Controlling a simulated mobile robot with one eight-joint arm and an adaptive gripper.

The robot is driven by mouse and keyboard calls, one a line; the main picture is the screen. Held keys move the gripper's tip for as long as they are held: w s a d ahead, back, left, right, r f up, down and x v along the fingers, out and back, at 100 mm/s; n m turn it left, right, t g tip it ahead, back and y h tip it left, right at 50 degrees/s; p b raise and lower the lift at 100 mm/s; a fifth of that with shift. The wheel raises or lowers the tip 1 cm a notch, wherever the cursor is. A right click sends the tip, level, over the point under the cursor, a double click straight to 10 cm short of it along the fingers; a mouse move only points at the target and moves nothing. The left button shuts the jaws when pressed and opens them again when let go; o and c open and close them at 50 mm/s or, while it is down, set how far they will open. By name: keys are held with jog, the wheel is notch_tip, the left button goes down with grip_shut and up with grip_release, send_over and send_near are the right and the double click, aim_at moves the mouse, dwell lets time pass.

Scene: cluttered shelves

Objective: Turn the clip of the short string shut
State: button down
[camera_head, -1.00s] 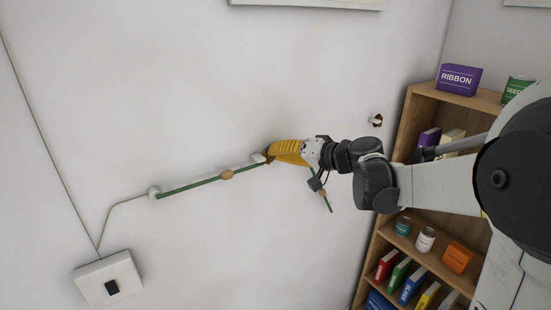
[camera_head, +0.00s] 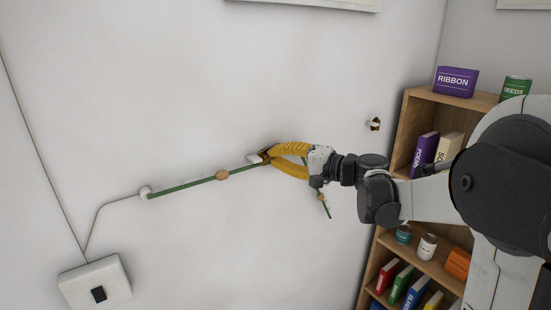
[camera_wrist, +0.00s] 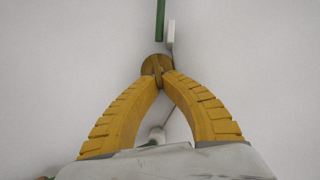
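A green string (camera_head: 195,184) with a tan bead (camera_head: 222,175) runs across the wall, rising to the right from a small white holder (camera_head: 145,192). Its right end meets a clip with a white bar (camera_head: 254,159) and a brown round part, largely hidden by my yellow fingers. The wrist view shows this brown part (camera_wrist: 157,63) between my fingertips, below the white bar (camera_wrist: 171,34) and the string (camera_wrist: 160,20). My gripper (camera_head: 266,155) is shut on the brown part. A green length with a bead (camera_head: 322,198) hangs behind my gripper; whether it joins the string is hidden.
Another white-and-brown clip (camera_head: 375,124) sits on the wall at right, apart from my gripper. A wooden bookcase (camera_head: 398,150) with books and jars stands at right. A white switch box (camera_head: 95,284) with a cable is at lower left.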

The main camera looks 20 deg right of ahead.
dwell(0.3)
jog(key=c, duration=1.6)
grip_release()
jog(key=shift+o, duration=0.2)
jog(key=v, duration=1.2)
jog(key=shift+a, duration=0.1)
